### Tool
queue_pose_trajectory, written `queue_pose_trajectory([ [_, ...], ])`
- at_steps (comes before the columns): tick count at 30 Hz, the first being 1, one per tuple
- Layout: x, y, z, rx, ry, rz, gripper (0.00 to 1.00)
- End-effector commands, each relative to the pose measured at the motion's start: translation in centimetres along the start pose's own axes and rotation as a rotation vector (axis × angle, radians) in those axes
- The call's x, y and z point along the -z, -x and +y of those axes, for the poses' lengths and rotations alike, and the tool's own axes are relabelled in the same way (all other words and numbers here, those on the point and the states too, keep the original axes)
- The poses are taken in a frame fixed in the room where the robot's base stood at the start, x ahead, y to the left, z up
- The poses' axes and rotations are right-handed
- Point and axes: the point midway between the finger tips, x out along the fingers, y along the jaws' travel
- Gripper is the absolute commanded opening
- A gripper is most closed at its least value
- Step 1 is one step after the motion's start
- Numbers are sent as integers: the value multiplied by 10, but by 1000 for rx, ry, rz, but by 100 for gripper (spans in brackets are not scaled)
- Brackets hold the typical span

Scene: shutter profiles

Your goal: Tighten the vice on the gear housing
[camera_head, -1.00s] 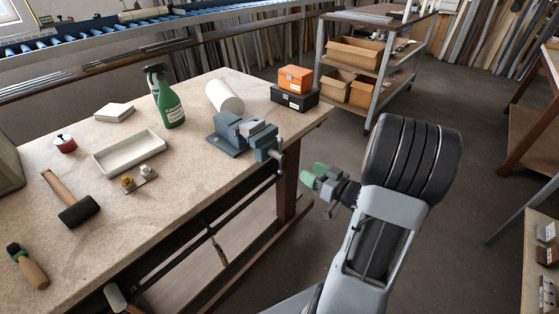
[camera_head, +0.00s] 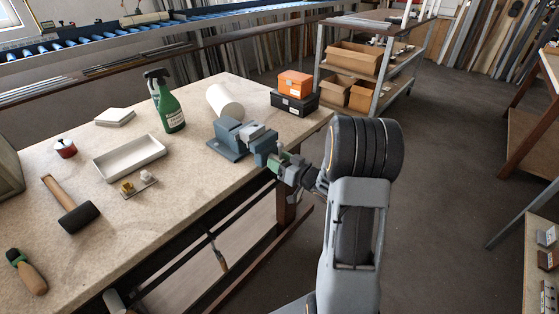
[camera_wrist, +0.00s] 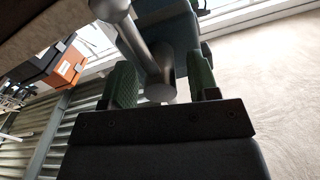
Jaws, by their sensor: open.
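The blue-grey vice (camera_head: 226,137) sits at the bench's right front edge. A lighter grey block, apparently the gear housing (camera_head: 254,131), sits at its jaws; whether it is clamped I cannot tell. My gripper (camera_head: 279,162) is at the vice's front, at the screw end. In the wrist view, its green-padded fingers (camera_wrist: 163,84) stand open on either side of the metal screw end and handle bar (camera_wrist: 154,58). The fingers look apart from the metal, though contact is hard to judge. The vice body (camera_wrist: 163,18) shows beyond. My gripper hides most of the handle in the head view.
Behind the vice are a white roll (camera_head: 224,101), a green spray bottle (camera_head: 169,108) and an orange box (camera_head: 295,83) on a black box (camera_head: 295,103). A white tray (camera_head: 130,158) and mallet (camera_head: 72,205) lie left. Floor right of my arm is clear.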

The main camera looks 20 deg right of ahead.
Motion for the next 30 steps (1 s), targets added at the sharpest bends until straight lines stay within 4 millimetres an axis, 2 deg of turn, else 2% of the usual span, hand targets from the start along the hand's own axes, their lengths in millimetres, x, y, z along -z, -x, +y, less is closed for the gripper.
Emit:
queue_pose_trajectory([
  [12, 0, -5, 0, -1, 0, 1, 54],
  [27, 0, -4, 0, -1, 0, 1, 6],
  [30, 0, -4, 0, -1, 0, 1, 0],
])
